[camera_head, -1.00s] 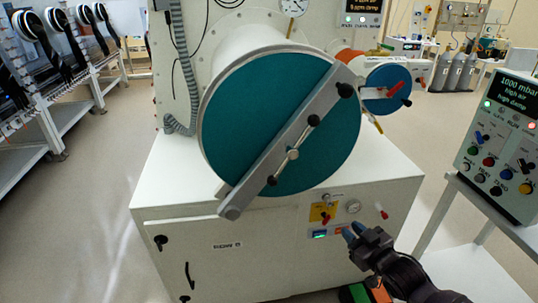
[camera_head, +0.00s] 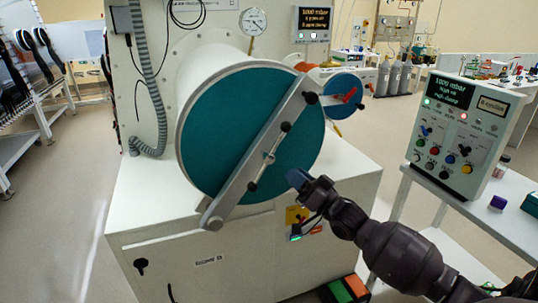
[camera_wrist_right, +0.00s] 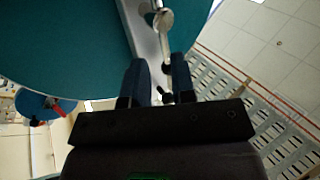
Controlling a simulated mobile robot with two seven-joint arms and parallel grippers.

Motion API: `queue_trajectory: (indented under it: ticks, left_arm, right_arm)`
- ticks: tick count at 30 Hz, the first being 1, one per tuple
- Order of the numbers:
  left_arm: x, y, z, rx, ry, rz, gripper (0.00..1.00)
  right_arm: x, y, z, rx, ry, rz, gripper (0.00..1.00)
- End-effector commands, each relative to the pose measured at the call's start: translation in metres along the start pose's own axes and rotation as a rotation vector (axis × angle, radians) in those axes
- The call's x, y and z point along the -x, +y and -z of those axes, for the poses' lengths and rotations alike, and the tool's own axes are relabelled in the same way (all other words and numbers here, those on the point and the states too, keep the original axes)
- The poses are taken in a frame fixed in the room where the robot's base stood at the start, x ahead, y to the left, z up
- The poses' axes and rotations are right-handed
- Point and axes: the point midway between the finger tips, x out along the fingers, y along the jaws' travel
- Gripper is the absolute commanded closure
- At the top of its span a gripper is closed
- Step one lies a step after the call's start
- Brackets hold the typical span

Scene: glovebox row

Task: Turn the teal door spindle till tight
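The round teal door (camera_head: 215,125) closes the end of a white cylinder, with a grey bar (camera_head: 238,178) lying diagonally across it. The spindle (camera_head: 268,158) sits mid-bar with a thin cross handle tipped by black knobs (camera_head: 285,127). My right gripper (camera_head: 298,180) is just right of the spindle, in front of the door's lower right. In the right wrist view its blue fingers (camera_wrist_right: 159,80) are apart, and the spindle's silver hub (camera_wrist_right: 163,20) shows beyond them. A black knob (camera_wrist_right: 166,97) appears between the fingers; I cannot tell if they touch it. My left gripper is not in view.
A smaller blue door (camera_head: 340,88) with a red handle is right of the teal door. A control box (camera_head: 460,130) stands on a side table at right. The white cabinet (camera_head: 210,255) is below the door. Floor is open at left.

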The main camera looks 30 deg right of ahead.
Motion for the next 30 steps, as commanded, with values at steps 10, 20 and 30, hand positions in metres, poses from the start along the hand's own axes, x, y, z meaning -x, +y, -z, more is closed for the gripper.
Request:
queue_trajectory:
  ticks: [10,20,30]
  left_arm:
    - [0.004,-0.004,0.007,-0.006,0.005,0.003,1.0]
    - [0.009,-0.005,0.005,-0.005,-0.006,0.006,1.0]
    - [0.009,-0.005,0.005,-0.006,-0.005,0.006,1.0]
  right_arm:
    - [-0.056,-0.001,0.001,0.003,0.001,0.001,0.76]
    - [-0.089,0.0,0.0,0.003,-0.002,-0.001,0.76]
    - [-0.093,0.0,-0.001,0.003,-0.002,-0.001,0.76]
